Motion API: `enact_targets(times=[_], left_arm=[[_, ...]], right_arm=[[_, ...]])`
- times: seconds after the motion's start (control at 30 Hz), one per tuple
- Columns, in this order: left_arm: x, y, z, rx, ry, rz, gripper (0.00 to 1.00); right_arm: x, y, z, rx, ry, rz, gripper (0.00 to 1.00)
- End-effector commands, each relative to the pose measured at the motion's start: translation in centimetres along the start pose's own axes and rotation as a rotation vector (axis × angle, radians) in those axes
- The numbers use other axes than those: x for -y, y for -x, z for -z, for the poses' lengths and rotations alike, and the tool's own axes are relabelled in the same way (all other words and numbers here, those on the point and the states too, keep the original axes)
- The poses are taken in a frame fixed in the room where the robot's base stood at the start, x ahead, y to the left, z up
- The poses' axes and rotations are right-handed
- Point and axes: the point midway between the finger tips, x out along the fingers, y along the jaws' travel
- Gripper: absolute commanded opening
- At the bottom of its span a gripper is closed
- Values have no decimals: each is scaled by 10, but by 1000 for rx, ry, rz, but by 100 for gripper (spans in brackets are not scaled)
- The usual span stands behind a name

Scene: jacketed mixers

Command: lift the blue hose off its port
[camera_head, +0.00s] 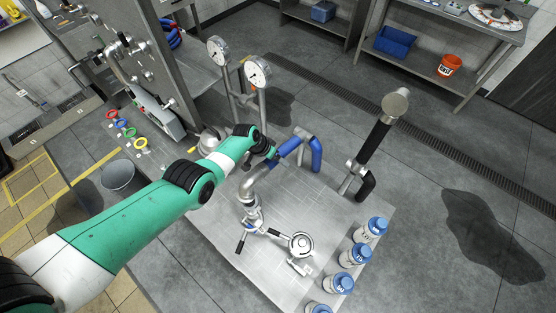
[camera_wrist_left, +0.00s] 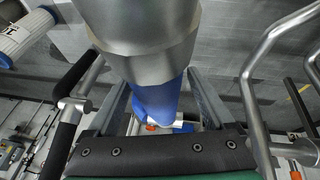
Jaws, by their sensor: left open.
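The blue hose (camera_head: 316,154) arches beside a curved silver pipe (camera_head: 254,182) over the steel worktop. In the left wrist view, the blue hose (camera_wrist_left: 158,100) runs below a wide silver collar (camera_wrist_left: 135,28). My left gripper (camera_head: 274,153) is at the near end of the hose. In the left wrist view, its two open fingers (camera_wrist_left: 160,95) stand on either side of the blue part, with gaps visible. The fingertips are partly hidden behind the hose and collar. In the head view, my arm hides part of the hose's near end. My right gripper is in neither view.
Two round gauges (camera_head: 258,72) on posts stand behind my left arm. A black-gripped upright pipe (camera_head: 376,137) stands to the right of the hose. Several blue-capped bottles (camera_head: 361,255) line the worktop's right edge. A valve with black handles (camera_head: 252,229) sits in front.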

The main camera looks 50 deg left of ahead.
Motion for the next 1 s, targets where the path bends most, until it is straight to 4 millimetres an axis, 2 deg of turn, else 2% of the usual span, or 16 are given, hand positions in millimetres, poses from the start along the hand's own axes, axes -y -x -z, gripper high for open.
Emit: enact_targets(times=[0.07, 0.53, 0.83, 1.0], left_arm=[[0, 0, 0, 0, 0, 0, 85], [0, 0, 0, 0, 0, 0, 0], [0, 0, 0, 1, 0, 0, 0], [0, 0, 4, 26, 3, 3, 0]], right_arm=[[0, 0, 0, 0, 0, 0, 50], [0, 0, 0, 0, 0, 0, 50], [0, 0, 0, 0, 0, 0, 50], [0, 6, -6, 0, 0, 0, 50]])
